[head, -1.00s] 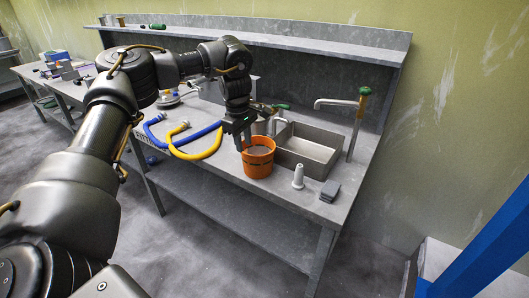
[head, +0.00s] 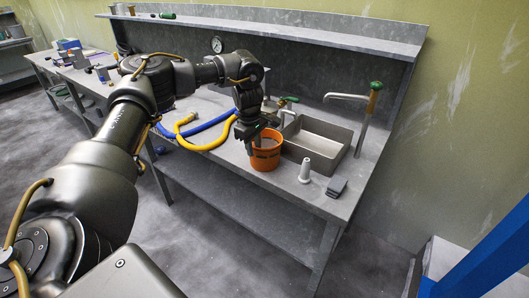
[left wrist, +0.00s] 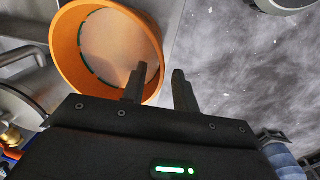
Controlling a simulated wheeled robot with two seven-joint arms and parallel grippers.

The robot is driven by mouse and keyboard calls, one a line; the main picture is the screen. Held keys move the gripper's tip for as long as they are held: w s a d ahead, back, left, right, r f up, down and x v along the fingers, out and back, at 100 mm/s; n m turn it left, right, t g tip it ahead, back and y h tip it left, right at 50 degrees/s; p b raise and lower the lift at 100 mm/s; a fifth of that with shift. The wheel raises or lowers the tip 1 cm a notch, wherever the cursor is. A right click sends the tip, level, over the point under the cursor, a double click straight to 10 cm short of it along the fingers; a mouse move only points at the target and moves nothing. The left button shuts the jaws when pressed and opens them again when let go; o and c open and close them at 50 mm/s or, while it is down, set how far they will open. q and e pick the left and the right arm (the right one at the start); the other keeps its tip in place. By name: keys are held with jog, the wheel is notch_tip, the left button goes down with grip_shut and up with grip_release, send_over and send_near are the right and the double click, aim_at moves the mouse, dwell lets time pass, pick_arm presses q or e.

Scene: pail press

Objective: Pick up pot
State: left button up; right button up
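The pot is an orange pail (head: 265,158) standing upright on the grey bench, left of the sink. In the left wrist view, its round open mouth shows as an orange wall (left wrist: 66,40) around a pale interior. My left gripper (head: 249,148) is at the pail's left rim. In the left wrist view, the left gripper (left wrist: 160,82) has its fingers apart; one overlaps the pail's mouth and the other is outside, with the rim's edge appearing between them. I cannot tell whether they touch the rim. My right gripper is not in view.
The sink (head: 318,144) and a tap (head: 364,122) are right of the pail. A pale cone (head: 305,171) and a grey block (head: 337,187) stand near the front edge. A yellow hose (head: 204,145) and a blue hose (head: 206,125) lie left of the pail.

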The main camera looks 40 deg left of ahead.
aim_at(255, 159)
pick_arm(q)
jog(key=f, duration=0.3)
jog(key=f+p, duration=0.1)
jog(key=shift+w+f, duration=0.15)
jog(key=shift+w, duration=0.15)
jog(key=shift+c, duration=0.2)
grip_shut()
jog(key=shift+w, duration=0.1)
dwell(0.8)
